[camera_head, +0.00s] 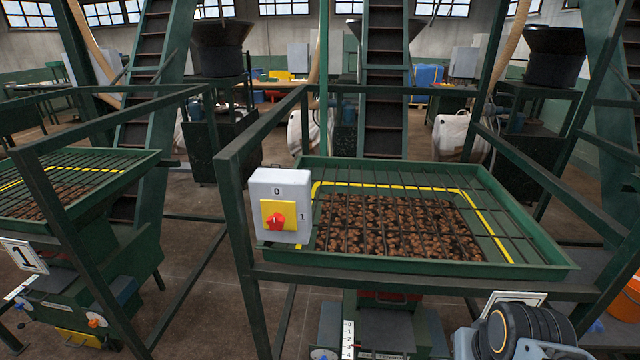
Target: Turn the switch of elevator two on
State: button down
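A grey switch box (279,184) is mounted on the front left post of the green frame around the middle hopper. It has a yellow plate (267,208) with a red rotary knob (276,221). A 0 is marked above the plate and a 1 to its right. The knob is too small to tell clearly which mark it points to. A white sign (535,297) below this hopper is mostly hidden behind my arm, so its number cannot be read. My arm's grey and black links show at the bottom right, well apart from the switch. My gripper is not in view.
The middle hopper (540,268) holds brown lumps under a bar grid. A second hopper (120,160) stands at left, with a sign (24,256) reading 1. Green rails and posts surround both. An orange bucket (627,298) is at the right edge. Open floor shows between the frames.

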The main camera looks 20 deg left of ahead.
aim_at(276, 221)
jog(key=u, duration=1.6)
jog(key=i, duration=0.1)
jog(key=z, duration=0.3)
